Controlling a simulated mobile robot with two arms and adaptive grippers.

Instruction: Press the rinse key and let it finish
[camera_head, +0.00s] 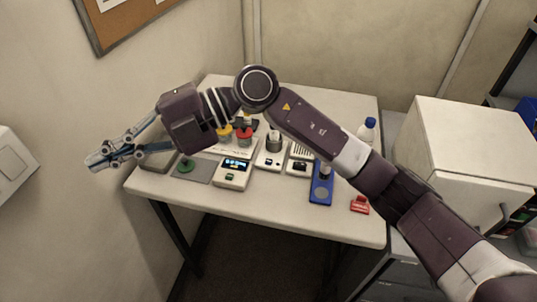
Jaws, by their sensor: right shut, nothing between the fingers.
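My right arm reaches in from the right across the table, and its gripper (95,164) is at the far left, beyond the table's left edge in the picture. The gripper is shut with nothing in it and points away from the devices. A small white device (233,172) with a lit blue display and a small green key (230,178) stands near the front of the table, to the right of the gripper and apart from it. I cannot read which key is the rinse key. My left gripper is not in view.
The white table (300,220) holds a grey mat (201,171) with a green round piece (185,166), a blue stand (321,190), a red item (360,205) and a bottle (367,131). My arm hides part of the back.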

